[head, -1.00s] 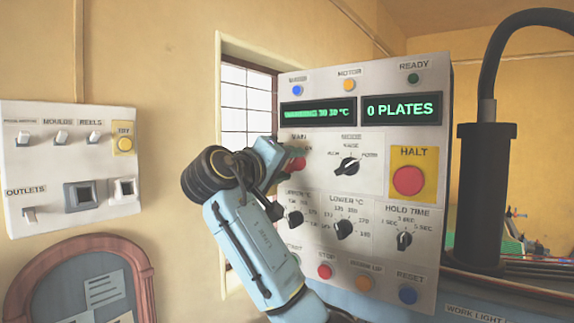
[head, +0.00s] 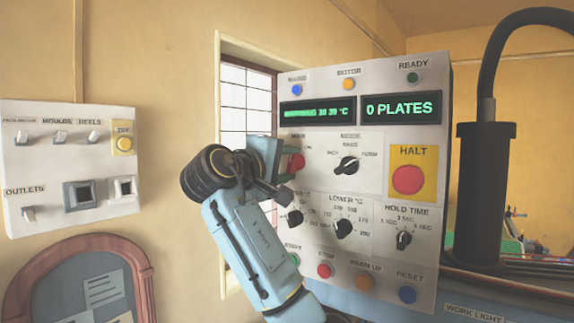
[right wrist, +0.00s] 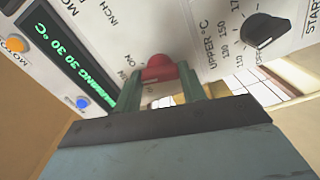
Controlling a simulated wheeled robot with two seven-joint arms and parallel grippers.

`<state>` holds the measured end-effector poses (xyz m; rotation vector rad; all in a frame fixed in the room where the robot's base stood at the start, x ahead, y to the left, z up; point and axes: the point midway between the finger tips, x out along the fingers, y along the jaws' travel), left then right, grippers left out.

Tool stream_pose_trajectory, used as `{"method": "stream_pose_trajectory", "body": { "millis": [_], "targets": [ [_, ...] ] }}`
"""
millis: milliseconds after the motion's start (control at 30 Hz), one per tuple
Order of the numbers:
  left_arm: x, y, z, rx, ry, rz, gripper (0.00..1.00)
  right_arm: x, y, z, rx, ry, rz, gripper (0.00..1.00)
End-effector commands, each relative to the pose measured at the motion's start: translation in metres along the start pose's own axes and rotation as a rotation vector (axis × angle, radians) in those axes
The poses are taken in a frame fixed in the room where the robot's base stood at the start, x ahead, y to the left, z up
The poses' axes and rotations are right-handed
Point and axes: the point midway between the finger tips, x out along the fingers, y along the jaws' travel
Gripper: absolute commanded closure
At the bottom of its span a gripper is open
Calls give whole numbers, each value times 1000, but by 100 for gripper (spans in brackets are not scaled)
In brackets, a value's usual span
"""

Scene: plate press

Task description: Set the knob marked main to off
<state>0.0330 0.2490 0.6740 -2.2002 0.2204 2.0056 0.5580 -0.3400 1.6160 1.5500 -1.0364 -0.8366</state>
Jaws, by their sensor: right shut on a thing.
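The red main knob (head: 296,162) sits at the upper left of the control panel (head: 375,190), under the MAIN label. An ON mark shows just right of it; its other mark is hidden by my gripper. My right gripper (head: 283,160) reaches it from the left and is shut on it. In the right wrist view the red knob (right wrist: 160,70) lies between the two green fingers (right wrist: 160,92). Which way the knob points is hard to tell. My left gripper is not in view.
Near the main knob are the black mode knob (head: 346,166) and the upper temperature knob (head: 294,218). The red HALT button (head: 407,180) is farther right. A switch board (head: 70,165) hangs on the left wall, apart from my arm.

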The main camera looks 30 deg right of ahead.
Motion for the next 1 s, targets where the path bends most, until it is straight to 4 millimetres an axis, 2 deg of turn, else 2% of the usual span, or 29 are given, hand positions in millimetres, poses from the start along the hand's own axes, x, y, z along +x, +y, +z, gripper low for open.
{"method": "stream_pose_trajectory", "body": {
  "millis": [600, 1000],
  "targets": [
    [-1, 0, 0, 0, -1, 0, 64, -1, 0, -1, -566, 3, 0, 82],
    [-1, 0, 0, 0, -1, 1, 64, -1, -1, -1, -791, 3, 0, 82]
  ]
}}
